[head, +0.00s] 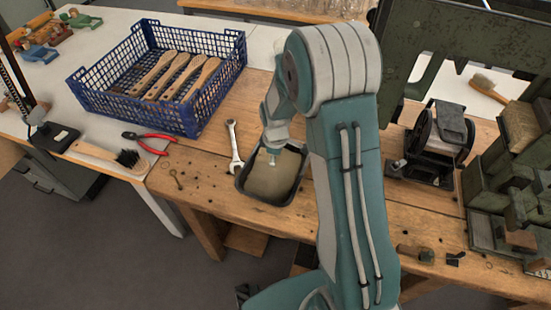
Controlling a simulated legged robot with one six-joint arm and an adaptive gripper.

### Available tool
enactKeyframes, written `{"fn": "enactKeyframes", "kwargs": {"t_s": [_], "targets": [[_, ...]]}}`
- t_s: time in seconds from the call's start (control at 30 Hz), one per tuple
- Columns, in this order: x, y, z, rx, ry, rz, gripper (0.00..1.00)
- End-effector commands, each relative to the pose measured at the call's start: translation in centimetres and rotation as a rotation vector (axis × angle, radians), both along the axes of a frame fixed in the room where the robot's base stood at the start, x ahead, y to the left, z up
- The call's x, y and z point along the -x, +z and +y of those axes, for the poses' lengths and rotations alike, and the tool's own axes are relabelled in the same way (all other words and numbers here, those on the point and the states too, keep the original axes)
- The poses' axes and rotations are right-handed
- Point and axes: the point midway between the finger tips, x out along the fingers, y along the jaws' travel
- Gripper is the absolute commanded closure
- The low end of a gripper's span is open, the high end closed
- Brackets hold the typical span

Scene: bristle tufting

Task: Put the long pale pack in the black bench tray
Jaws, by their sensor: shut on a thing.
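The black bench tray (240,184) is a shallow, dark-rimmed tray on the wooden bench, left of my upper arm. A flat beige mass (274,182) fills most of its inside; I cannot tell whether this is the long pale pack or the tray's own filling. My gripper (272,158) points down over the back part of the tray. It is small in view and its fingers are partly hidden by my wrist. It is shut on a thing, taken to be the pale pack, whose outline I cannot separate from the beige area.
A blue crate (160,122) with wooden brushes stands at the left. A wrench (233,147) lies close beside the tray. Red pliers (149,143) and a dark-bristled brush (110,155) lie farther left. A black machine (438,143) and green fixtures (500,190) crowd the right.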

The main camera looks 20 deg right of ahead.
Motion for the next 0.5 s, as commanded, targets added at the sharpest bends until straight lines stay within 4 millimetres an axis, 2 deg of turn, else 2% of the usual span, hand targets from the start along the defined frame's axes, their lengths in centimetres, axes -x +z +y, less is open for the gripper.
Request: {"fn": "enactKeyframes", "kwargs": {"t_s": [0.17, 0.2, 0.23, 0.27, 0.5], "targets": [[0.00, -0.14, 0.01, 0.000, 0.000, 0.000, 0.91], [0.00, -0.14, 0.02, 0.000, 0.000, 0.000, 0.27], [0.00, -0.13, 0.02, 0.000, 0.000, 0.000, 0.14], [0.00, -0.12, 0.02, 0.000, 0.000, 0.000, 0.06], [-0.01, -0.11, 0.03, 0.000, 0.000, 0.000, 0.06]]}}
